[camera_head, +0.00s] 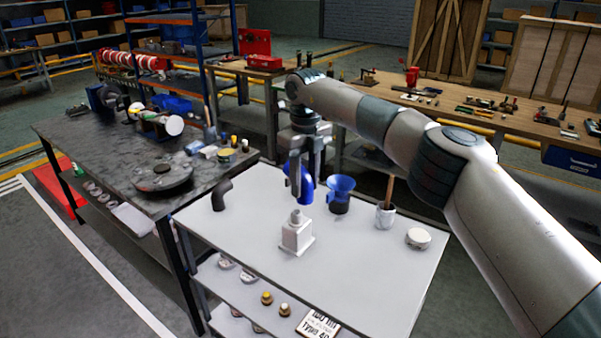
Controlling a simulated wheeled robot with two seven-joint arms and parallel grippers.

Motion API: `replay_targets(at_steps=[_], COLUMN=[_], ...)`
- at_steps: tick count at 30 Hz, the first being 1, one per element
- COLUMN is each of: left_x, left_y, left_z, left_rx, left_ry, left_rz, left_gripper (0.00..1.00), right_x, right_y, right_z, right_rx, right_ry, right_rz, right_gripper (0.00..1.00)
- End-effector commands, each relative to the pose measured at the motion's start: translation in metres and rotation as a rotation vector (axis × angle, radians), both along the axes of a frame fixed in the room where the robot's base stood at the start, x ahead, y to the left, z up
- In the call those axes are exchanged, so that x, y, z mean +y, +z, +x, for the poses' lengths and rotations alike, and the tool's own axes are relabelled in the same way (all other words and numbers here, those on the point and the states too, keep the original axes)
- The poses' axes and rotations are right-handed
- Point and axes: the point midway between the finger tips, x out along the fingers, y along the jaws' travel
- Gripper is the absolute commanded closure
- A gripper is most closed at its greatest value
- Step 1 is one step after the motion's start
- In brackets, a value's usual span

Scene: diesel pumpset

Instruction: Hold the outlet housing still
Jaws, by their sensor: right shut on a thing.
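My right gripper (305,182) reaches in from the right and points down over the white table (375,263). It is shut on a blue curved part (304,186), which looks like the outlet housing. The fingers cover some of this part. Whether it touches the table is hard to tell. A pale grey block with a short neck (297,233) stands upright on the table, in front of and below the gripper. My left gripper is not in view.
A blue funnel-shaped part (340,190) stands just right of the gripper. A white cup (385,216) with a wooden handle and a round white piece (418,238) are farther right. A black elbow pipe (221,194) stands at left. The table's front is clear.

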Motion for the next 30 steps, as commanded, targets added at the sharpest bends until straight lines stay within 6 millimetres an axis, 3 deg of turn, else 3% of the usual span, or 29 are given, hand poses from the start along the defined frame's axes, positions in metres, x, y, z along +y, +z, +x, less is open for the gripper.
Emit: replay_targets(at_steps=[7, 19, 20, 24, 30], left_x=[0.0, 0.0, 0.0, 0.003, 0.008], left_y=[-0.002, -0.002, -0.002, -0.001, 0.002], left_z=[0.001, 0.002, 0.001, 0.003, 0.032], left_rx=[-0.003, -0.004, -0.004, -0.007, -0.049], left_ry=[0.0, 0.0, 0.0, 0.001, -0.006], left_rz=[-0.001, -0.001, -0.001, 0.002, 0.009], left_gripper=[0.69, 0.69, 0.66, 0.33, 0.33], right_x=[0.01, 0.01, 0.01, 0.01, 0.01], right_y=[0.019, 0.022, 0.022, 0.021, 0.021], right_z=[0.014, 0.016, 0.016, 0.016, 0.016], right_rx=[0.0, 0.001, 0.001, 0.001, 0.001], right_ry=[-0.234, -0.277, -0.276, -0.276, -0.275], right_rz=[0.0, 0.0, 0.0, 0.0, 0.0], right_gripper=[0.98, 0.98, 0.98, 0.98, 0.98])
